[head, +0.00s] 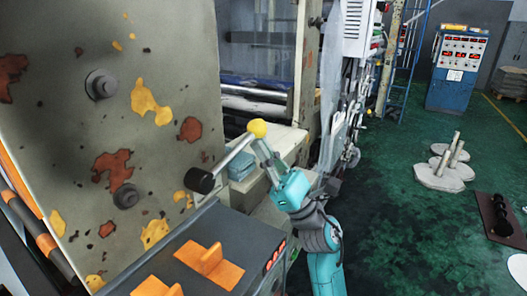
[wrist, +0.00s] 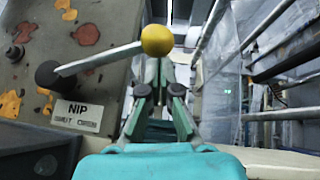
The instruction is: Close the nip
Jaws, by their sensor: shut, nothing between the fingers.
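The nip lever is a grey bar with a yellow ball knob (head: 257,128), fixed to a black hub (head: 199,180) on the machine's side. In the head view the bar slants up and to the right from the hub. In the wrist view the knob (wrist: 157,40) is at top centre and the hub (wrist: 47,74) at left, above a white plate marked NIP (wrist: 78,116). My gripper (head: 262,146) is shut and empty, its fingertips just below the knob. The fingertips also show in the wrist view (wrist: 158,72); whether they touch the knob I cannot tell.
The grey machine panel (head: 150,70) with chipped paint stands at left. A control box with orange handles (head: 210,263) is below the lever. Rollers (head: 250,100) lie behind. The green floor (head: 400,235) at right is mostly open, with a blue cabinet (head: 455,85) beyond.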

